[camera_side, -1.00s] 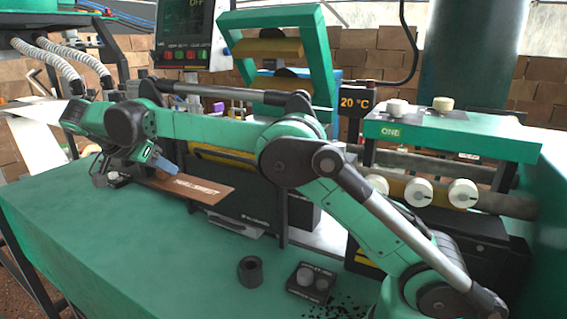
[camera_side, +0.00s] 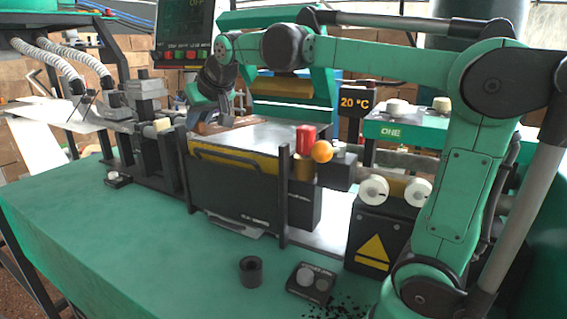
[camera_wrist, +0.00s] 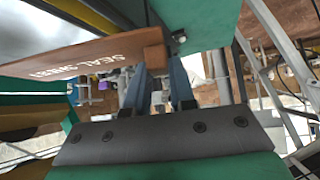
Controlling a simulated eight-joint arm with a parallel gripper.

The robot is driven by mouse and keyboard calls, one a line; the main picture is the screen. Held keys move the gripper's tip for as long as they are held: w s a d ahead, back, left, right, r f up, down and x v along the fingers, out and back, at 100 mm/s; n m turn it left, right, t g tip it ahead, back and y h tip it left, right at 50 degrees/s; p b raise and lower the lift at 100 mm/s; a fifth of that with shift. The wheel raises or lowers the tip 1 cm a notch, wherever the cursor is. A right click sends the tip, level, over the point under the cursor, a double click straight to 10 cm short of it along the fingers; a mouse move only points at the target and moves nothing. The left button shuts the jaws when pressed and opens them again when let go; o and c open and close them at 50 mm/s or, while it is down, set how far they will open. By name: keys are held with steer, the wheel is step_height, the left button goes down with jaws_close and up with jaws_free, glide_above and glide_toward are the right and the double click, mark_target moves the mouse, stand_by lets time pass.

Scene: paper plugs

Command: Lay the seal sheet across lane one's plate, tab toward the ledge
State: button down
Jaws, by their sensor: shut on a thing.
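The brown seal sheet (camera_wrist: 85,58), lettered "SEAL SHEET", juts left from my gripper in the wrist view. Its block-like tab (camera_wrist: 154,57) is between my blue fingers (camera_wrist: 157,78), which are shut on it. In the side view my gripper (camera_side: 226,118) is at the back left, by the far edge of a grey metal plate (camera_side: 270,134) on a black and yellow unit. Only a small brown part of the sheet (camera_side: 204,128) shows there; contact with the plate cannot be told. A sign "ONE" (camera_side: 391,133) is on the green bridge at right. I cannot single out the ledge.
A red cylinder (camera_side: 305,139) and an orange knob (camera_side: 321,151) stand at the plate's right end. Dark posts (camera_side: 283,195) rise along its front. A black ring (camera_side: 250,271) and a knob box (camera_side: 311,284) are on the green table (camera_side: 150,235), whose front left is clear.

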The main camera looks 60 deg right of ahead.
steer(key=w+d+r+n+y, duration=0.1)
steer(key=w+d+n+y, duration=0.35)
steer(key=d, duration=0.95)
steer(key=shift+m+h, duration=0.55)
steer(key=shift+h, duration=0.4)
steer(key=shift+w+a+f, duration=0.1)
steer(key=shift+w+f, duration=0.2)
steer(key=shift+f, duration=0.85)
steer(key=shift+w+a+f, duration=0.1)
steer(key=shift+w+f, duration=0.15)
steer(key=shift+f, duration=0.9)
steer(key=shift+w+a+f, duration=0.1)
steer(key=shift+w+f, duration=0.2)
steer(key=shift+f, duration=0.85)
steer(key=c, duration=0.7)
jaws_free()
steer(key=shift+f, duration=0.1)
steer(key=shift+c, duration=0.2)
